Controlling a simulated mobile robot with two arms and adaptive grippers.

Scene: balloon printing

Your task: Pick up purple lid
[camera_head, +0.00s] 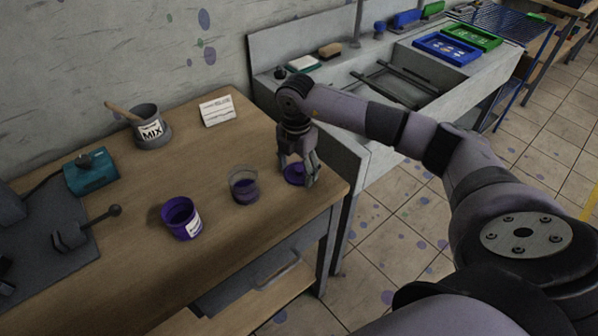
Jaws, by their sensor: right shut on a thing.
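The purple lid (294,175) is at the right end of the wooden table, low at the tabletop. My right gripper (299,178) points down over it, with its fingers around the lid, and is shut on it. I cannot tell whether the lid touches the table. My left gripper is not in view.
A clear cup with purple contents (244,187) stands just left of the gripper. A purple tub (181,218) stands further left on the wooden table (215,240). A grey MIX pot (150,128) and a white card (217,110) are behind. A sink (405,85) adjoins the table at the right.

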